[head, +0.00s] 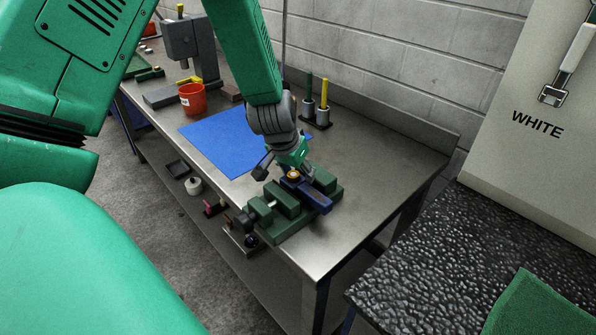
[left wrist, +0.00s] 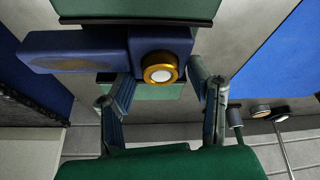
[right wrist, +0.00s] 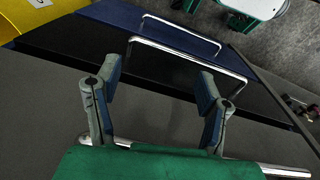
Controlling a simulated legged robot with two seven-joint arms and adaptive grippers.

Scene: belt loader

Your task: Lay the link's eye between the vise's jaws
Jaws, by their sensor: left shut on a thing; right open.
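The link is a dark blue bar with a gold-ringed eye (head: 293,175). It lies at the green vise (head: 272,236), its bar reaching out to the right over the vise. My left gripper (head: 289,162) is shut on the link at the eye end, coming from above. In the left wrist view the gold ring (left wrist: 160,68) shows between my fingers, with green jaw blocks (left wrist: 135,8) on both sides of the link. How deep the eye sits between the jaws cannot be told. My right gripper (right wrist: 158,95) is open and empty.
The vise stands near the front edge of the steel bench (head: 370,170). A blue mat (head: 222,140), a red cup (head: 192,99) and holders with green and yellow handles (head: 316,115) lie behind. The right wrist view shows metal rails (right wrist: 190,60) on a dark surface.

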